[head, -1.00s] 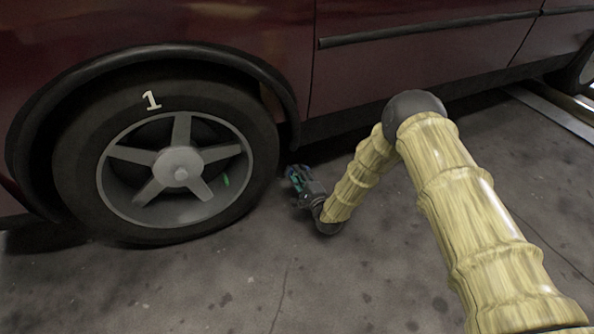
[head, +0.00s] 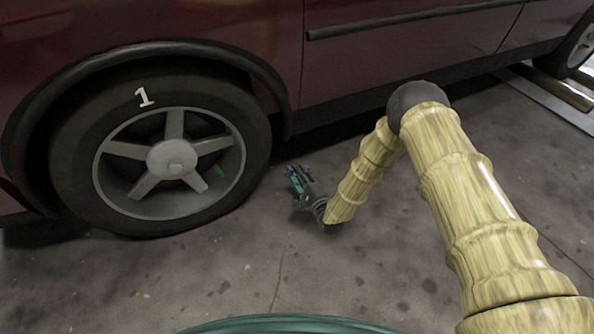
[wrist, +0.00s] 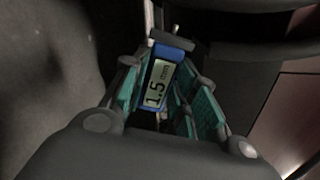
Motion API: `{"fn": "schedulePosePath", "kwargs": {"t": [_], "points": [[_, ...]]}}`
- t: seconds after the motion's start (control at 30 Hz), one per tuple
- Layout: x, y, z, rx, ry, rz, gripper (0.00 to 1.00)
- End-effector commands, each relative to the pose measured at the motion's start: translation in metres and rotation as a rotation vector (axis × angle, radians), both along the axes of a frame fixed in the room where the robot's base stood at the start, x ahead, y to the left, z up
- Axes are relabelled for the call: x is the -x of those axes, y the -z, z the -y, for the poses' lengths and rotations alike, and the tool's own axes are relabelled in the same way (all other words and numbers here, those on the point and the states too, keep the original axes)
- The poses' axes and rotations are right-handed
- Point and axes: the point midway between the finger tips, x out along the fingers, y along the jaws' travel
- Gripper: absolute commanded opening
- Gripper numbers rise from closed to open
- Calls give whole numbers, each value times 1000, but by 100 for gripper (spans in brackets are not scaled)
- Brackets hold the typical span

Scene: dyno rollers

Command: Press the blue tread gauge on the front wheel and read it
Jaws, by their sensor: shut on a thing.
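The front wheel (head: 228,181) of a dark red car stands at the left of the head view, its tyre marked with a white 1. My gripper (head: 297,182) is low over the floor, just right of the tyre and apart from it in that view. In the wrist view my gripper (wrist: 165,90) is shut on the blue tread gauge (wrist: 172,53), between its green finger pads. A light metal part shows beyond the gauge. In the head view the gauge is too small to make out clearly.
The car's body and sill (head: 345,117) overhang the floor behind my gripper. A metal ramp or roller frame (head: 545,98) lies by the rear wheel (head: 580,48) at far right. The concrete floor (head: 240,270) in front is clear.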

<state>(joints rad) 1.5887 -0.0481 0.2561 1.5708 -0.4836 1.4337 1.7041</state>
Motion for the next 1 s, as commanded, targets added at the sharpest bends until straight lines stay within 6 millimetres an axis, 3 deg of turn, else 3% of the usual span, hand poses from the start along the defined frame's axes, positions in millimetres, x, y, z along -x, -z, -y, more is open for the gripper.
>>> {"fn": "schedulePosePath", "kwargs": {"t": [1.0], "points": [[49, -1, 30, 0, 0, 1, 4]]}}
